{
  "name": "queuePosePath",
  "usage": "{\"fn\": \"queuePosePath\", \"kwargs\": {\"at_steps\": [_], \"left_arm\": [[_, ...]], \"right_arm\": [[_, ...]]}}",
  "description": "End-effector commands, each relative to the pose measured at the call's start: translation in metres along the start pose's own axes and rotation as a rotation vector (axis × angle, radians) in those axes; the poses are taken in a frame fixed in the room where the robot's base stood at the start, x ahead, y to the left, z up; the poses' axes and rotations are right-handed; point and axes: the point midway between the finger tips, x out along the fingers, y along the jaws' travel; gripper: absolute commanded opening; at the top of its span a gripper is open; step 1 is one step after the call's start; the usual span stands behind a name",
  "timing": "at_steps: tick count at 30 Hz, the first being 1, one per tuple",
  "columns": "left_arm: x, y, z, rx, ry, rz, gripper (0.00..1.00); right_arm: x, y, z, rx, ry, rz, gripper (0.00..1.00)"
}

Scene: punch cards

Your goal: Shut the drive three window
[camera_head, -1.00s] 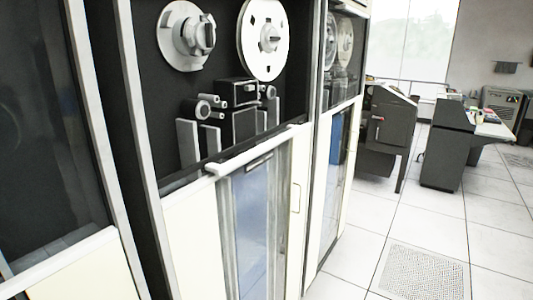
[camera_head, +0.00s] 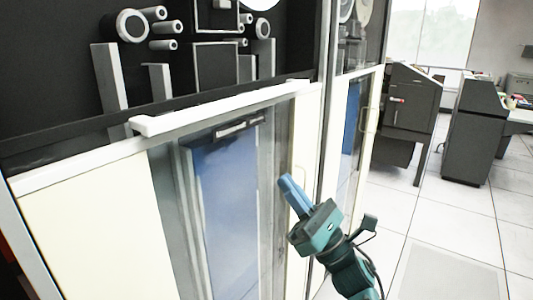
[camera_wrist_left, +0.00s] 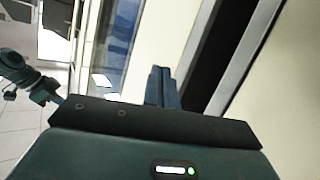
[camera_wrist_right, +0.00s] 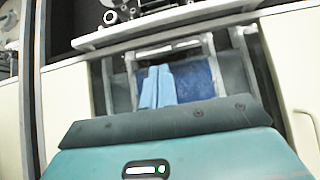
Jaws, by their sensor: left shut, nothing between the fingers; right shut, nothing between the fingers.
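A tape drive with a black reel bay fills the left of the head view. Its window (camera_head: 225,200) appears lowered, with a white handle bar (camera_head: 215,106) along its top edge; the bay above looks uncovered. No drive number is readable. My right gripper (camera_head: 285,180) is shut and empty in front of the right part of the drive's lower front, below the bar. The right wrist view shows its blue fingers (camera_wrist_right: 158,85) before the glass, with the bar (camera_wrist_right: 165,22) beyond. My left gripper (camera_wrist_left: 162,86) is shut and empty before a cream panel, outside the head view.
A neighbouring drive (camera_head: 350,140) stands just right, with a thin handle on its front. Dark consoles (camera_head: 410,115) stand farther right. The tiled floor (camera_head: 395,185) between them and the drives is clear.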

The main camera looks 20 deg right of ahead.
Motion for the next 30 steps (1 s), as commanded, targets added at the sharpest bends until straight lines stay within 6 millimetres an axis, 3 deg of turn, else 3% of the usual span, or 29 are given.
{"fn": "queuePosePath", "kwargs": {"at_steps": [5,17,22,30], "left_arm": [[0.001,0.002,-0.003,-0.005,-0.013,0.004,0.0],[0.008,0.007,-0.001,-0.027,-0.076,0.02,0.0],[0.012,0.011,0.001,-0.034,-0.106,0.029,0.0],[0.014,0.012,0.008,-0.041,-0.13,0.033,0.0]], "right_arm": [[0.024,0.001,0.004,-0.017,-0.005,0.008,0.0],[0.107,0.001,0.006,-0.014,-0.005,0.006,0.0],[0.121,0.001,0.023,-0.013,-0.003,0.006,0.0],[0.127,0.001,0.03,-0.012,-0.002,0.004,0.0]]}}
